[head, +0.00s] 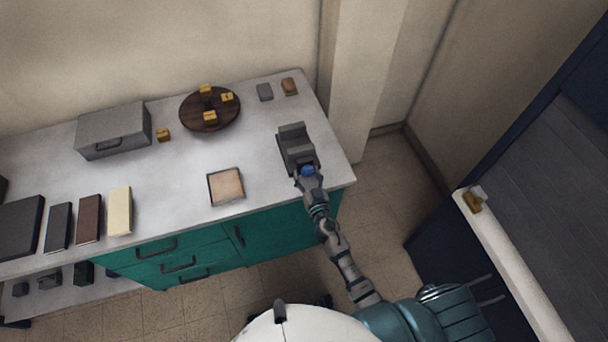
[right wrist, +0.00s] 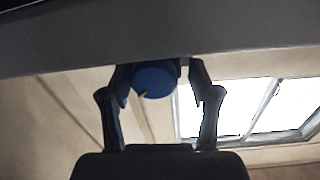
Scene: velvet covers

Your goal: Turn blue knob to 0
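The blue knob (head: 307,171) is on the front of a grey box-shaped device (head: 297,146) at the right end of the counter. In the right wrist view the knob (right wrist: 153,81) is round, with a small yellowish mark at its lower left edge. My right gripper (head: 308,179) reaches the knob from the front. Its two fingers (right wrist: 158,85) stand on either side of the knob, open, with a gap showing at least on the right side. No numbers or scale around the knob can be read. My left gripper is not in view.
The grey counter (head: 180,185) also holds a wooden-topped square tile (head: 226,186), a round dark tray (head: 190,112) with yellow blocks, a grey box (head: 113,130) and flat slabs (head: 89,218). A wall edge stands behind the device. Floor lies right of the counter.

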